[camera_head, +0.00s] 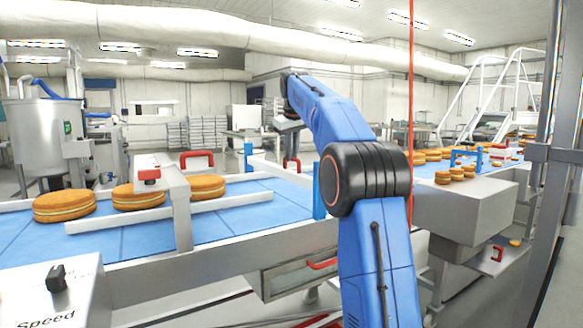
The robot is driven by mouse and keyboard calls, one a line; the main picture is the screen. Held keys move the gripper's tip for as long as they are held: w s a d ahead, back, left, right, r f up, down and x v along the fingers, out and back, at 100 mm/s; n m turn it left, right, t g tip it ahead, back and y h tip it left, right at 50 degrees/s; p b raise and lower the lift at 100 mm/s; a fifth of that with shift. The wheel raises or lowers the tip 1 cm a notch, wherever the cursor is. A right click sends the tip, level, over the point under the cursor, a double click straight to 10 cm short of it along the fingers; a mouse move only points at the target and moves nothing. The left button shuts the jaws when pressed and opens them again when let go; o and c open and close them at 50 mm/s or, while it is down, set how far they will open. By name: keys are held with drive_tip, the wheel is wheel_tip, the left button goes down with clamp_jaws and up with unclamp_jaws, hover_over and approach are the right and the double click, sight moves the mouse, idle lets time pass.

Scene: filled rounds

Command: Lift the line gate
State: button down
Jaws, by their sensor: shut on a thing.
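My arm reaches up and over the conveyor, and its wrist points down. My gripper (291,154) is small and far off, at the red handle (291,164) of the line gate, and is shut on it. The gate (268,172) looks like a pale panel across the blue belt, between two blue posts, the near one (319,190) and the far one (248,154). My arm does not cover the handle, but the finger contact is too small to see clearly. How far the gate is raised cannot be told.
Several filled rounds (139,197) sit on the blue belt (225,217) left of the gate, by a white guide rail (170,211). A frame with a red handle (196,158) spans the belt. More rounds (432,155) stand on the right-hand line. A thin red vertical line (411,90) shows right of my arm.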

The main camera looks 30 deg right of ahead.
drive_tip(key=shift+r, duration=1.85)
drive_tip(key=c, duration=1.8)
unclamp_jaws()
drive_tip(key=shift+o, duration=0.2)
drive_tip(key=v, duration=1.2)
